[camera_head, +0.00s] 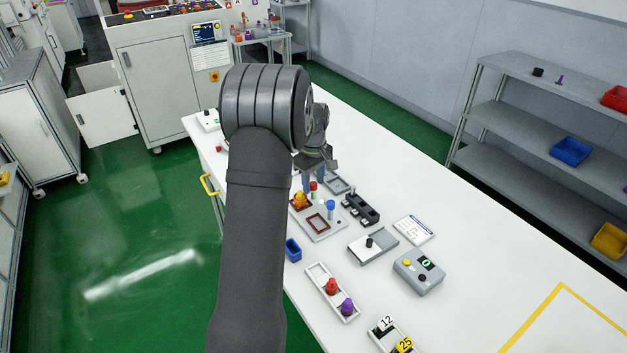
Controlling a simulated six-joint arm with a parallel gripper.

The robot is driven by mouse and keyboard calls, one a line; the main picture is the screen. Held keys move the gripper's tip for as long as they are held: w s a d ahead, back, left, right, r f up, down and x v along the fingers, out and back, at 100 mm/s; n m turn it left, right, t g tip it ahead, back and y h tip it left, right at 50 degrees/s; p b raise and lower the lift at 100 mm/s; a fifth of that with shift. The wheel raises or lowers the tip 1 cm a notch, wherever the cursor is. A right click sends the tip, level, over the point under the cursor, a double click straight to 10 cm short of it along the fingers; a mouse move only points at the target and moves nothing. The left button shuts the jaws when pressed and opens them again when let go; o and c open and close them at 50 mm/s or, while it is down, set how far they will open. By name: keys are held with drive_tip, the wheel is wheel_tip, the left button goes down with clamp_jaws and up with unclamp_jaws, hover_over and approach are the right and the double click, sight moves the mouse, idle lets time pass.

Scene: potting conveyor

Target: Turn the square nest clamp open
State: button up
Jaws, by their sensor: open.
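A grey nest plate (318,234) lies on the white bench, just right of my arm. It carries a brown-red square frame (317,223), an orange part (300,199) in the back left corner, and upright posts with a red top (313,186) and a blue top (330,205). I cannot tell which of these is the square nest clamp, or whether it is turned open. My gripper (314,179) points down over the back of the plate. It is open, with no object visible in it. My own arm hides the plate's left side and part of the gripper.
In front are a blue bin (293,249) and a white holder with red and purple parts (322,280).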

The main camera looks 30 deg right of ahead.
clamp_jaws()
drive_tip(key=shift+m, duration=0.4)
drive_tip(key=m, duration=0.3)
drive_tip(key=shift+m, duration=0.3)
drive_tip(key=m, duration=0.4)
drive_tip(key=shift+m, duration=0.3)
drive_tip(key=m, duration=0.8)
drive_tip(key=shift+m, duration=0.4)
